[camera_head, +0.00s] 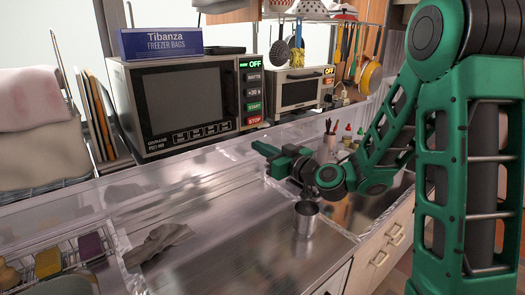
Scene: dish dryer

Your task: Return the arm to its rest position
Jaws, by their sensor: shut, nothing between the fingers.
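My gripper (264,149) is at the end of my green arm (378,150), which reaches in from the right. It is held above the steel counter (222,215), pointing left toward the microwave side. Its fingers look closed and nothing shows between them. A metal cup (306,217) stands upright on the counter below and to the right of the gripper, apart from it.
A microwave (185,108) with a blue freezer bag box (160,43) on top stands behind. A toaster oven (300,92) is beside it. A crumpled cloth (157,243) lies on the counter. A sink (365,210) lies under my arm. A dish rack (60,262) is front left.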

